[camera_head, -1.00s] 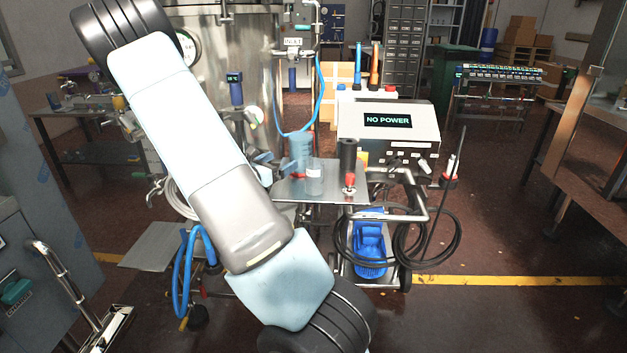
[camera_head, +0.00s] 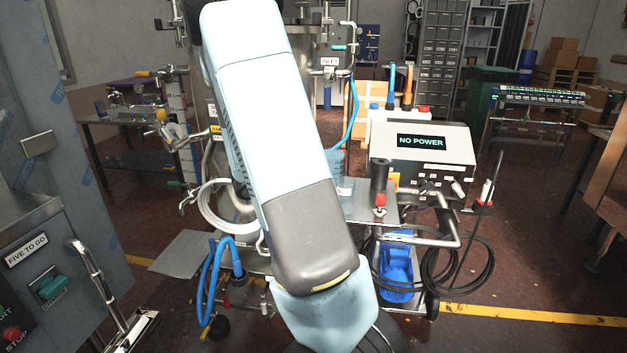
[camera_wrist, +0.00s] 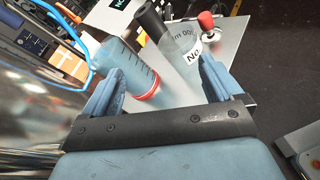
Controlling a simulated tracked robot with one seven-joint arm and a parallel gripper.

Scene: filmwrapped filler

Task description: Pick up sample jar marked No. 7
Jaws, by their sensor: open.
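The sample jar (camera_wrist: 184,50) is clear, with a white label that starts "No"; the number cannot be read. In the wrist view it stands on a metal shelf (camera_wrist: 228,62), beyond my fingertips and nearer the right finger. My gripper (camera_wrist: 162,84) is open, with its two blue fingers apart and nothing held between them. A blue graduated bottle (camera_wrist: 128,68) with a red ring stands left of the jar, close to my left finger. In the head view my arm hides my gripper and most of the jar.
A black cylinder (camera_wrist: 150,22) stands just behind the jar, and a red-topped item (camera_wrist: 206,22) stands to its right. In the head view a "NO POWER" console (camera_head: 421,150) sits behind the shelf (camera_head: 375,212). Black cable (camera_head: 460,265) hangs at the right.

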